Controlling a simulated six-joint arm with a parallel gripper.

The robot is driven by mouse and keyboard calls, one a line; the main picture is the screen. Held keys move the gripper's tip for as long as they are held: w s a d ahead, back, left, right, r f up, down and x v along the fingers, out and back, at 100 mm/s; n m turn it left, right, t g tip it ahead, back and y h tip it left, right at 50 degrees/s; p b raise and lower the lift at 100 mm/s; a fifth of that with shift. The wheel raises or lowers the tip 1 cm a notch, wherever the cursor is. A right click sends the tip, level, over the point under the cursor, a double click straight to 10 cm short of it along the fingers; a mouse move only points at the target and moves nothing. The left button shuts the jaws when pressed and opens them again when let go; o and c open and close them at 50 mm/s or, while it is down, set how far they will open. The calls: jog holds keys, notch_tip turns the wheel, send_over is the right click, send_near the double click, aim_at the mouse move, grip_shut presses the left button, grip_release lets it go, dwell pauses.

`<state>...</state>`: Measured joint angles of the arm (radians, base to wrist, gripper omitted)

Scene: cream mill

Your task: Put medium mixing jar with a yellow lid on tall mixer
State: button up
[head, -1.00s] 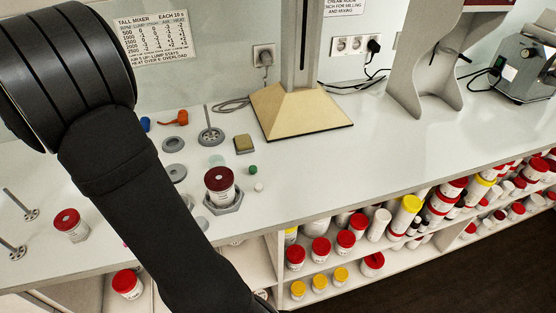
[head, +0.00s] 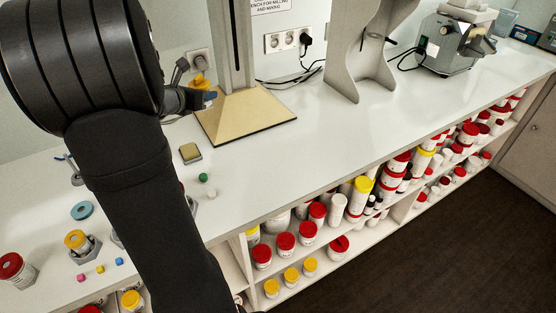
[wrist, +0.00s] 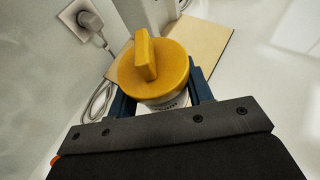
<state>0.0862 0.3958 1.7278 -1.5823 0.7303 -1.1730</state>
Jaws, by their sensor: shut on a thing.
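My gripper (head: 200,98) is shut on a jar with a yellow lid (head: 201,82), held raised beside the tall mixer. In the wrist view the yellow lid (wrist: 155,75) with its raised bar fills the middle, between the blue fingers; a sliver of white labelled jar body (wrist: 170,101) shows below it. The tall mixer has a tan sloped base (head: 250,120) and a grey column (head: 237,45). Its base also shows behind the jar in the wrist view (wrist: 212,42). The jar appears left of the column and apart from it. The mixer's top is out of view.
A wall socket with a plug (head: 198,62) and cable is close behind the jar. A small sponge-like block (head: 190,153) lies in front. A yellow-lidded jar (head: 76,240) stands in a hexagonal holder at left.

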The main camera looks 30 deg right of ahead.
jog(key=s+d+m+g+h, duration=0.3)
jog(key=s+d+m+g, duration=0.5)
jog(key=s+d, duration=1.8)
jog(key=w+f, duration=0.4)
jog(key=w+a+f, duration=0.1)
jog(key=w+f, duration=0.2)
jog(key=f, duration=0.1)
jog(key=w+f, duration=0.4)
jog(key=shift+w+a, duration=0.3)
jog(key=shift+w, duration=0.05)
jog(key=shift+w+f, duration=0.1)
jog(key=shift+f, duration=1.95)
jog(key=shift+f, duration=0.15)
jog(key=o, duration=0.9)
jog(key=shift+o, duration=0.2)
